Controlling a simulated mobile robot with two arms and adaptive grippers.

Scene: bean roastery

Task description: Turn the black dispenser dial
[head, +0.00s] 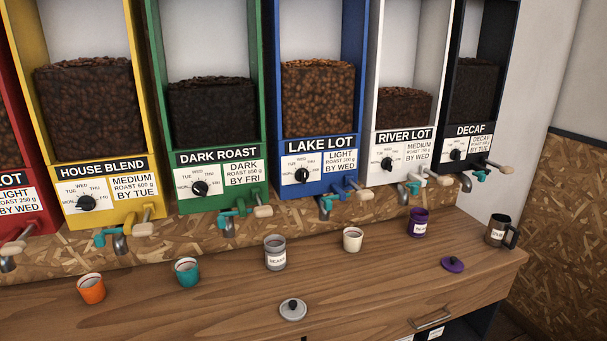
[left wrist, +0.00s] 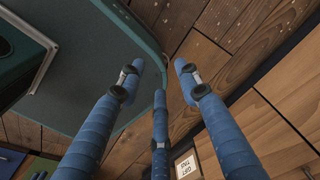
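The black dispenser (head: 473,132) stands at the far right of the row in the head view, labelled DECAF and partly filled with dark beans. Its dial (head: 456,155) is a small round black knob on a white plate at the left of its front. The knob is too small to read its setting. The card beside it reads DECAF, ROAST 250 g, BY WED. My left gripper (left wrist: 158,78) shows only in the left wrist view. Its blue-wrapped fingers are spread and empty, over a wooden floor, away from the dispenser. My right gripper is in neither view.
Yellow (head: 102,195), green (head: 216,183), blue (head: 316,172) and white (head: 401,160) dispensers stand left of it. Spouts and levers jut out below. A dark mug (head: 498,231), purple canister (head: 418,222) and purple lid (head: 452,264) stand on the wooden counter (head: 370,290).

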